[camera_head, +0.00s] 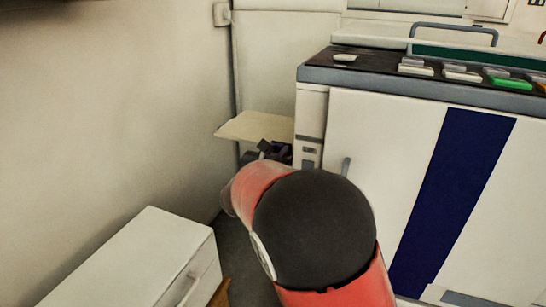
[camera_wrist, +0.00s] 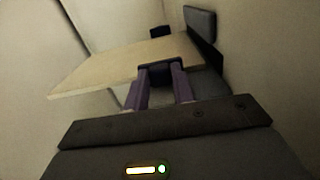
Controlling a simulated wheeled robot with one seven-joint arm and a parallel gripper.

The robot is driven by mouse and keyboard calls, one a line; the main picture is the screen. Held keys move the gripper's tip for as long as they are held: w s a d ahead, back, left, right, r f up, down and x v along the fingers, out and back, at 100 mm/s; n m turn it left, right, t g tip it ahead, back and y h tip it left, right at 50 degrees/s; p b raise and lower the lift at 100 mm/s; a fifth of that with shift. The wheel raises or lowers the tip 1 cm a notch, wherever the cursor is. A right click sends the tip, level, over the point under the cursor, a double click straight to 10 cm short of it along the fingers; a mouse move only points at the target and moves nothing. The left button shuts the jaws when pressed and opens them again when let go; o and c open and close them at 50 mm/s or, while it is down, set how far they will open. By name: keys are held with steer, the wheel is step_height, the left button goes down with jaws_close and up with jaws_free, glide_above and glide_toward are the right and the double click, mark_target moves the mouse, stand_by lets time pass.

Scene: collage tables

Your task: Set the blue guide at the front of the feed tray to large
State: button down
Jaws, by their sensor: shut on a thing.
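The feed tray (camera_head: 255,125) is a flat beige shelf on the left side of the large white machine. It also shows in the wrist view (camera_wrist: 105,76), reaching out to the left. A dark blue guide (camera_wrist: 164,77) stands at its near edge, between my fingertips. My gripper (camera_wrist: 161,70) is shut on this guide, with one purple-grey finger on either side. A second dark guide (camera_wrist: 160,31) is at the tray's far edge. In the head view my gripper (camera_head: 267,149) is small and dark just below the tray, and the guide cannot be made out. I cannot read any size marks.
A dark upright plate (camera_wrist: 200,25) stands at the tray's right end in the wrist view. The white machine (camera_head: 395,130) with a blue stripe fills the right side. A low white cabinet (camera_head: 140,260) stands at lower left. A bare wall (camera_head: 110,110) is on the left.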

steer(key=shift+w, duration=0.3)
steer(key=c, duration=1.2)
jaws_free()
steer(key=shift+o, duration=0.2)
steer(key=shift+s, duration=0.1)
steer(key=v, duration=0.7)
steer(key=shift+s, duration=0.3)
steer(key=shift+a, duration=0.1)
